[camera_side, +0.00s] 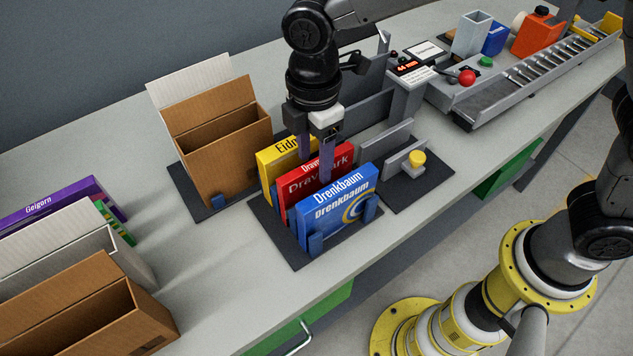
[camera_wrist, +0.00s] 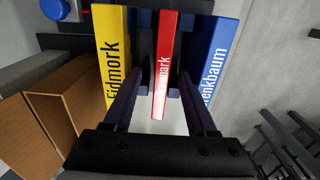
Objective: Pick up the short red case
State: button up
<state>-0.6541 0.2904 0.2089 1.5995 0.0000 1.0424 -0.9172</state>
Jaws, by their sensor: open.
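The red case (camera_side: 301,187), lettered "Dravmark", stands upright between a yellow case (camera_side: 271,164) lettered "Eidmork" and a blue case (camera_side: 341,204) lettered "Drenkbaum". All three stand in a dark holder (camera_side: 285,244) with blue posts. My gripper (camera_side: 316,167) points down over the holder and is open. In the wrist view the red case (camera_wrist: 164,68) lies between the two fingers (camera_wrist: 158,97), one on the yellow case's side and one on the blue case's side.
An open brown carton (camera_side: 225,149) stands left of the holder. More cartons (camera_side: 85,310) and a purple case (camera_side: 62,203) are at far left. A roller conveyor (camera_side: 530,81) stands at the back right.

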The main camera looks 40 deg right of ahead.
aim_at(317, 175)
jog(key=shift+s+d+f, duration=0.1)
jog(key=shift+d+f, duration=0.05)
jog(key=shift+f, duration=2.15)
grip_shut()
